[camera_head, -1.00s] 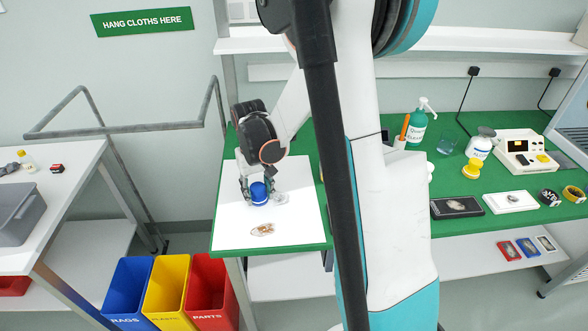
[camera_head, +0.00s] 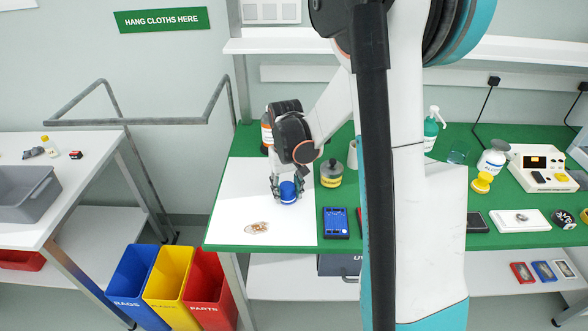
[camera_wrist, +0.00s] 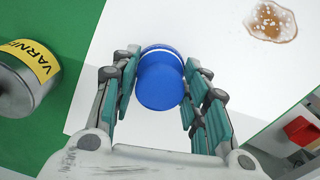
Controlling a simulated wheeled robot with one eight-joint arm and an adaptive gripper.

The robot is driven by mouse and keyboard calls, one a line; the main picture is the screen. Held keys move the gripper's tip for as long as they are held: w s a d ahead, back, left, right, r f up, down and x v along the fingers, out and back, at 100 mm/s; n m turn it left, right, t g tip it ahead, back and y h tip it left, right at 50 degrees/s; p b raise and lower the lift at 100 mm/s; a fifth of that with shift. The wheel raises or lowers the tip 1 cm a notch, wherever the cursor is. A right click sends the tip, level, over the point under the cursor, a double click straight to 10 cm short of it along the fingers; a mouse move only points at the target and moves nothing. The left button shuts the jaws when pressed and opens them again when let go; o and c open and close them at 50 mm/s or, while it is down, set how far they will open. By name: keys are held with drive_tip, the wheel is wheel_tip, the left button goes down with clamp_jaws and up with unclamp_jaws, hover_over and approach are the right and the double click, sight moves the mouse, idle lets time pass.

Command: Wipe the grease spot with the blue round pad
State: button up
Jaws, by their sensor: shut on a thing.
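My gripper (camera_head: 288,187) is shut on the blue round pad (camera_head: 289,193), over the right part of the white sheet (camera_head: 235,190). In the wrist view, my gripper (camera_wrist: 160,70) has a finger on each side of the blue pad (camera_wrist: 160,85), which has a white band. I cannot tell whether the pad's underside touches the sheet. A brown spot with pale specks (camera_head: 257,227) lies on the sheet, apart from the pad, to its front left. It also shows at the top right of the wrist view (camera_wrist: 271,21). The surface under the pad is hidden.
A varnish tin (camera_head: 331,174) and a blue device (camera_head: 336,223) stand just right of the sheet on the green bench (camera_head: 335,244). A bottle is partly hidden behind my wrist. The sheet's left part is clear. Coloured bins (camera_head: 170,285) stand below.

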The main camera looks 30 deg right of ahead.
wheel_tip(320, 180, up, 4)
drive_tip(key=shift+w+a+f+p, duration=0.1)
drive_tip(key=shift+a+f+p, duration=0.05)
drive_tip(key=shift+p, duration=0.7)
drive_tip(key=shift+r+p, duration=1.35)
drive_tip(key=shift+r, duration=0.75)
